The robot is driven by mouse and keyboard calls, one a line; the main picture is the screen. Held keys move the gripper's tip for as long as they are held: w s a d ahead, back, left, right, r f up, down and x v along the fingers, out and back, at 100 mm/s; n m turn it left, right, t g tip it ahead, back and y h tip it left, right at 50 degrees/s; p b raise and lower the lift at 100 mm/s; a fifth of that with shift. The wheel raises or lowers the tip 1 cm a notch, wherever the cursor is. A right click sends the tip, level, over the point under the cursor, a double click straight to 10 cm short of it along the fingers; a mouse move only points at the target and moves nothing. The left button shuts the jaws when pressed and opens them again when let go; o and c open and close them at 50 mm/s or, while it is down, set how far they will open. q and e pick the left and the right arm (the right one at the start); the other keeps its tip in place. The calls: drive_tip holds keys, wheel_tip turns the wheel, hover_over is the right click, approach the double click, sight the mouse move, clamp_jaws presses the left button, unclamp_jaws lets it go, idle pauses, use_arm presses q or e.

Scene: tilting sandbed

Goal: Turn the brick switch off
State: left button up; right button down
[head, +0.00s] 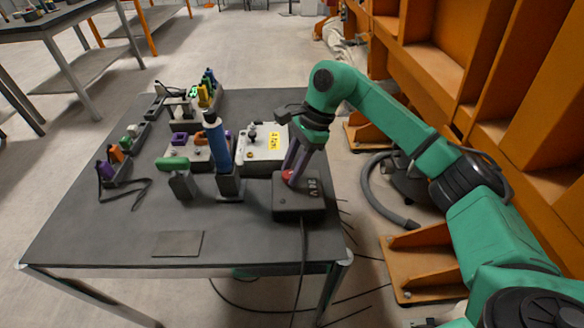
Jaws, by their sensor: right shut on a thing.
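The brick (299,207) is a dark box marked "24 V" at the near right of the grey table, with a cable running from its front over the table edge. A small red switch (287,175) shows on its top left. My right gripper (291,174) reaches down from above, its purple-grey fingers shut at the red switch. The fingers partly hide the switch, so I cannot tell which way it is set. My left gripper is not in view.
A blue upright cylinder (217,142) on a dark base stands left of the brick. A green-topped block (180,180) and a white box with a yellow label (274,143) stand nearby. The table's front left is clear except for a flat plate (178,243).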

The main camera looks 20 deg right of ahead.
drive_tip(key=c, duration=0.5)
unclamp_jaws()
drive_tip(key=v, duration=1.4)
drive_tip(key=shift+r+p, duration=0.25)
drive_tip(key=shift+p, duration=0.05)
drive_tip(key=shift+d, duration=0.15)
